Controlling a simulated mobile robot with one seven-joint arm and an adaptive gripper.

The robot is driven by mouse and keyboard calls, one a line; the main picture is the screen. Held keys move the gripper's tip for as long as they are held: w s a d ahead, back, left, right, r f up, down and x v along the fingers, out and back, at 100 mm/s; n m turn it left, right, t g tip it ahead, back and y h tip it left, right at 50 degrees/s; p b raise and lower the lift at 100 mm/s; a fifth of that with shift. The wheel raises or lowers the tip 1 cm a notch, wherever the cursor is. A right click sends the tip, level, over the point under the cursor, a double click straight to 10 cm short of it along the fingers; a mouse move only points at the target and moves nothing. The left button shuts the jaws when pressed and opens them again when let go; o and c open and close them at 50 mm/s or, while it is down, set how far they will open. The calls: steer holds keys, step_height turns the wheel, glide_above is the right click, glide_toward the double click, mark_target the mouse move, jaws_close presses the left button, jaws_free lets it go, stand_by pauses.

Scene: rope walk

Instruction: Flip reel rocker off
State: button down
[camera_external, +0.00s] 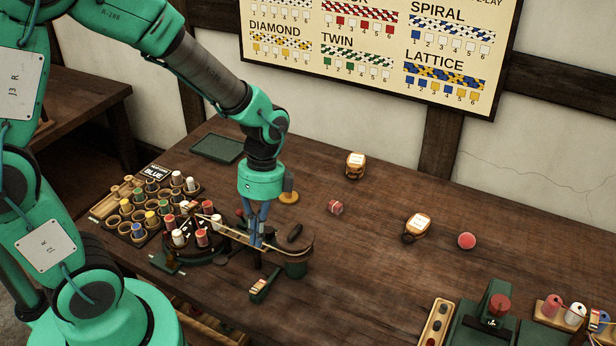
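My gripper (257,236) points straight down over the right part of the round braiding stand (190,252), beside a thin wooden arm (240,240). Its blue fingers look close together, but their tips are partly hidden among the stand's parts. I cannot tell whether they touch or hold anything. A small dark oblong piece (295,233) lies just right of the fingers.
Spools in wooden cups (140,215) fill the table's left. A labelled block (262,288) is in front of the stand. A red ball (467,241), a red-and-white ball (335,207) and two labelled twine rolls (355,165) are right. A green machine (485,325) stands lower right.

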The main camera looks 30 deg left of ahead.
mark_target(257, 287)
steer(key=shift+f, duration=0.1)
steer(key=b+x, duration=0.3)
steer(key=x, duration=1)
steer(key=shift+s+f+b, duration=0.15)
steer(key=shift+f+b, duration=0.15)
steer(key=shift+f, duration=0.05)
steer(key=shift+s+f+t, duration=0.25)
steer(key=shift+f+t, duration=0.1)
steer(key=shift+t, duration=0.15)
stand_by(0.4)
steer(key=shift+s+f+t+b, duration=0.2)
steer(key=shift+s+t+b, duration=0.05)
steer(key=shift+t+b, duration=0.05)
steer(key=shift+s+f+t, duration=0.1)
steer(key=shift+s+t, duration=0.05)
steer(key=shift+t, duration=0.45)
steer(key=shift+w, duration=0.85)
steer(key=shift+r, duration=0.25)
